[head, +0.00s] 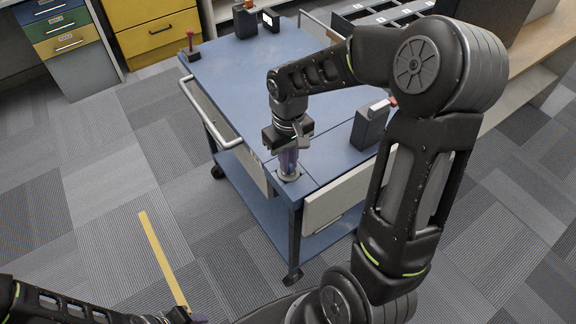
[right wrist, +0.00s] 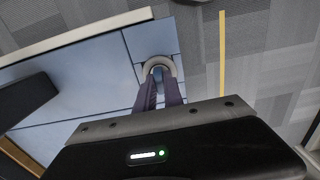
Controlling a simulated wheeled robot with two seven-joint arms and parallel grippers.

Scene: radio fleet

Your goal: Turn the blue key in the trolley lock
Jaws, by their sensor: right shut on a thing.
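The blue trolley (head: 240,75) stands in the middle of the head view. Its lock, a round pale ring (head: 290,177), is set in the near corner of the top; the ring also shows in the right wrist view (right wrist: 174,66). My right gripper (head: 288,164) points down over the lock, shut on the blue key (right wrist: 158,73). The fingers hide most of the key; a bit of blue shows between their tips, inside the ring. How far the key is turned I cannot tell. My left gripper (head: 196,319) is at the bottom edge, mostly cut off.
A dark radio (head: 368,128) stands on the trolley top right of the lock. More radios (head: 245,20) stand at the far end. A red-handled item (head: 191,46) sits at the far left corner. A push handle (head: 205,115) juts from the left side. Drawer cabinets (head: 155,30) stand behind.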

